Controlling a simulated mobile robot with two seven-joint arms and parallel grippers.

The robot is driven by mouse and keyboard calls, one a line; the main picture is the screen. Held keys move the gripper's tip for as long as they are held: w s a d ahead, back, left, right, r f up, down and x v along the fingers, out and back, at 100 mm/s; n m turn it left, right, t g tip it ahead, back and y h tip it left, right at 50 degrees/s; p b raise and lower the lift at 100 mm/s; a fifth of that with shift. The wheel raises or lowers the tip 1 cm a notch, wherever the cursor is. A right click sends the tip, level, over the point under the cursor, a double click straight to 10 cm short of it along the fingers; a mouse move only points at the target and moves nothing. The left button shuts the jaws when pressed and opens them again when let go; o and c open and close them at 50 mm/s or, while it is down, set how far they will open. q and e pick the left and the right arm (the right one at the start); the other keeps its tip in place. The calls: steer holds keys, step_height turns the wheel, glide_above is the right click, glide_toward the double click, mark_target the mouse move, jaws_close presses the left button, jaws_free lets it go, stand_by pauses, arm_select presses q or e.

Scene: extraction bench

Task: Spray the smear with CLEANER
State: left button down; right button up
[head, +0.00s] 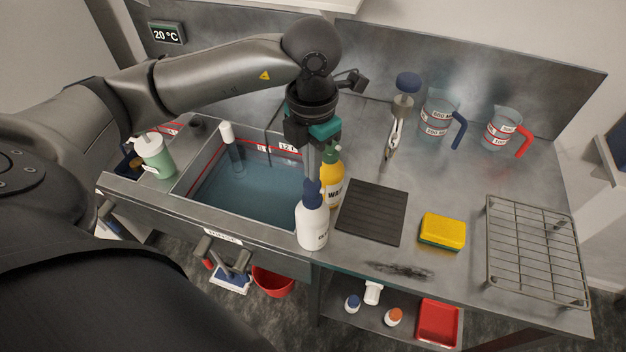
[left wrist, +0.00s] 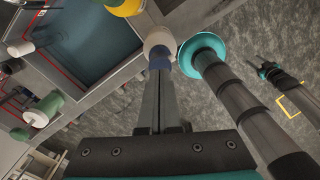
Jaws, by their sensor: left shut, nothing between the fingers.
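A dark smear (head: 400,270) lies on the steel bench near its front edge. No label in view reads CLEANER clearly. A white bottle (head: 312,226) with a dark blue top and a partly hidden label stands upright by the sink's right front corner. A yellow bottle (head: 332,190) with a green top stands just behind it, its label partly covered. My left gripper (head: 311,170) points down at the white bottle's top, shut and empty. In the left wrist view its closed fingers (left wrist: 159,75) end at the blue top; I cannot tell whether they touch.
A water-filled sink (head: 240,190) lies left of the bottles, with a green pump bottle (head: 155,155) beyond it. A black mat (head: 372,212), a yellow sponge (head: 442,230) and a wire rack (head: 535,250) lie to the right. Two jugs (head: 438,115) stand at the back.

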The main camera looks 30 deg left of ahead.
arm_select(q)
steer(key=shift+f, duration=0.1)
stand_by(0.3)
steer(key=shift+f+b, duration=1.25)
steer(key=shift+b, duration=0.05)
steer(key=shift+r, duration=0.2)
steer(key=shift+r+p, duration=0.95)
steer(key=shift+r, duration=0.2)
steer(key=shift+f, duration=0.15)
